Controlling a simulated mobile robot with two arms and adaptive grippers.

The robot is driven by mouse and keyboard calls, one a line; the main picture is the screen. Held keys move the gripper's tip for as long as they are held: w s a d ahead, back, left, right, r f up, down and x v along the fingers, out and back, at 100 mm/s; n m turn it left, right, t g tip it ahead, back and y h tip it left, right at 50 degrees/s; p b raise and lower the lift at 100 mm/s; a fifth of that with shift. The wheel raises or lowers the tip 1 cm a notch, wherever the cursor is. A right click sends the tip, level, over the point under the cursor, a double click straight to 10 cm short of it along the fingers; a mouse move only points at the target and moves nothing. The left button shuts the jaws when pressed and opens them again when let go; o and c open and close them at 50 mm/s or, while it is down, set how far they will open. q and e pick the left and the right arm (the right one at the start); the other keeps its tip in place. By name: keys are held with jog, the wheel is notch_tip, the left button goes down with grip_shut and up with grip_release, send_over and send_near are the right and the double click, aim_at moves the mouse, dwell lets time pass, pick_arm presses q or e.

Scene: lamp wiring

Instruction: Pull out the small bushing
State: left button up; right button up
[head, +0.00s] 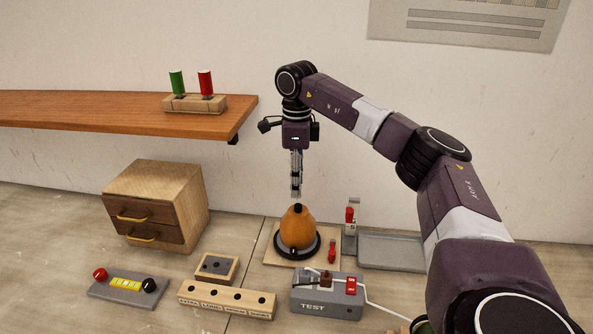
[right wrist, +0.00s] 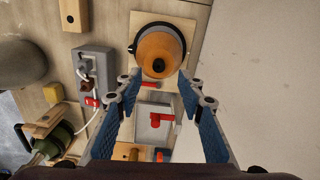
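An orange, pear-shaped lamp body (head: 297,230) stands upright on a black ring on a wooden board. A small black piece (head: 298,209) sits at its top. It looks like the small bushing, but I cannot tell for sure. In the right wrist view it is a dark round spot (right wrist: 158,66) on the orange body (right wrist: 172,48). My right gripper (head: 296,196) points down just above the lamp top, seen edge-on in the head view. The right wrist view shows its fingers (right wrist: 165,80) wide apart with nothing between them. My left gripper is in neither view.
Right of the lamp are a red-topped stand (head: 350,216) and a grey tray (head: 392,252). In front are a TEST box (head: 312,306) with a white cable, a labelled hole block (head: 227,300) and a small block (head: 216,268). A drawer box (head: 185,200) stands left, below a shelf (head: 90,112).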

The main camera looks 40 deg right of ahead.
aim_at(297, 205)
jog(key=shift+s+a+f+p, duration=0.1)
jog(key=shift+s+f+p, duration=0.1)
jog(key=shift+f, duration=0.4)
jog(key=shift+s+a+f+p, duration=0.1)
jog(key=shift+f+p, duration=0.1)
jog(key=shift+f, duration=0.35)
jog(key=f, duration=0.2)
jog(key=f+p, duration=0.1)
jog(key=shift+w+d+f, duration=0.2)
jog(key=shift+w+f, duration=0.05)
jog(key=shift+f, duration=0.35)
jog(key=shift+a+f, duration=0.1)
grip_shut()
jog(key=c, duration=0.7)
grip_release()
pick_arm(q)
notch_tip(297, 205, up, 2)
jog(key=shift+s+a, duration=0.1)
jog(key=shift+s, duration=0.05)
pick_arm(e)
grip_shut()
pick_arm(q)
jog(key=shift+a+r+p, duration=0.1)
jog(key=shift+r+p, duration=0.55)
pick_arm(e)
jog(key=shift+r, duration=0.7)
